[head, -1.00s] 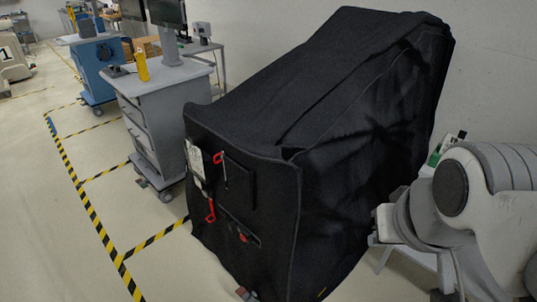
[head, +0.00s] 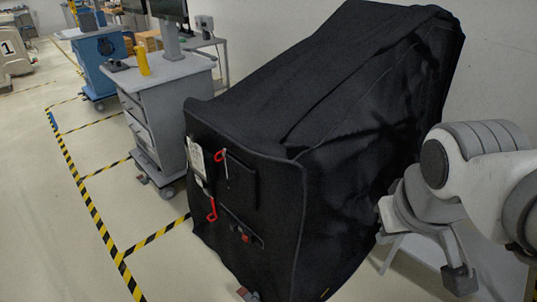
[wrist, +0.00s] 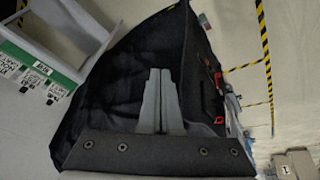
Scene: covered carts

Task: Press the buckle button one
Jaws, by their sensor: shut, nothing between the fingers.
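A large black fabric cover (head: 330,130) is draped over a cart. Its front face carries two red pulls or straps, an upper one (head: 220,156) and a lower one (head: 212,210). Below them is a small red buckle button (head: 245,238) near a dark strip. Red parts also show at the right edge of the cover in the wrist view (wrist: 217,76); which is the buckle is too small to tell. My gripper (wrist: 160,72) is shut and empty. In the wrist view its fingers overlap the cover, with the red parts to their right; I see no contact.
A grey drawer cart (head: 165,95) with a yellow bottle (head: 142,62) stands left of the covered cart. Yellow-black tape (head: 88,205) marks the floor. A wall is close behind.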

